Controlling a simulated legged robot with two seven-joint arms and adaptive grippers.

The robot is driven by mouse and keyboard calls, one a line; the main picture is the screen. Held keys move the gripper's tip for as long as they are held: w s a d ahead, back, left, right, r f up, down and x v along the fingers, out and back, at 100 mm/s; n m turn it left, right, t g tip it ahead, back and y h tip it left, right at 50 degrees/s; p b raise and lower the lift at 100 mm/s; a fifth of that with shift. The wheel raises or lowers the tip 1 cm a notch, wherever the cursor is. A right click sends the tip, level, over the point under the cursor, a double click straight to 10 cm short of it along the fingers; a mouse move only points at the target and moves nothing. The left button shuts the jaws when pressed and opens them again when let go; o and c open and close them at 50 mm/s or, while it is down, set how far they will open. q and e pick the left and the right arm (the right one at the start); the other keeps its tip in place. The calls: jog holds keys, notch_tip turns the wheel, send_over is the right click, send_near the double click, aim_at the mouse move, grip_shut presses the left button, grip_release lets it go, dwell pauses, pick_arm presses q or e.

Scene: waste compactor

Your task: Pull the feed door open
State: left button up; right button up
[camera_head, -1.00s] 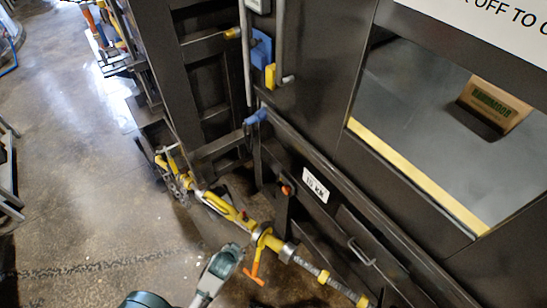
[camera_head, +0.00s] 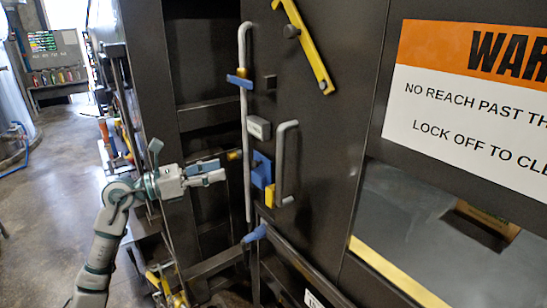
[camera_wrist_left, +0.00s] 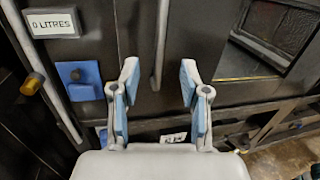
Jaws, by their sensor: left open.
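The feed door appears to be the dark panel (camera_head: 330,75) of the compactor, and it looks shut. A grey upright bar handle (camera_head: 287,165) stands on it, with a yellow piece at its lower end. My left gripper (camera_head: 224,171) is open and empty, left of the handle and apart from it in the head view. In the left wrist view, the open fingers (camera_wrist_left: 158,85) point at the panel. The handle (camera_wrist_left: 160,45) shows beyond them, within the gap between them. My right gripper is in neither view.
A long grey rod (camera_head: 245,120) with blue brackets runs upright left of the handle. A blue plate (camera_head: 261,170) and a litres display (camera_head: 258,128) sit between them. A yellow bar (camera_head: 305,45) is above. A warning sign (camera_head: 475,100) hangs right. Free floor (camera_head: 50,160) lies left.

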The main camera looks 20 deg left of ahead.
pick_arm(q)
jog(key=p, duration=0.2)
send_near(280, 156)
jog(key=p+x, duration=0.2)
jog(key=x, duration=0.9)
jog(key=shift+w+a+f+y, duration=0.2)
jog(key=shift+w+f+y, duration=0.05)
jog(key=shift+y, duration=0.05)
jog(key=c, duration=0.6)
jog(key=shift+a+f, duration=0.1)
jog(key=shift+a, duration=0.2)
grip_shut()
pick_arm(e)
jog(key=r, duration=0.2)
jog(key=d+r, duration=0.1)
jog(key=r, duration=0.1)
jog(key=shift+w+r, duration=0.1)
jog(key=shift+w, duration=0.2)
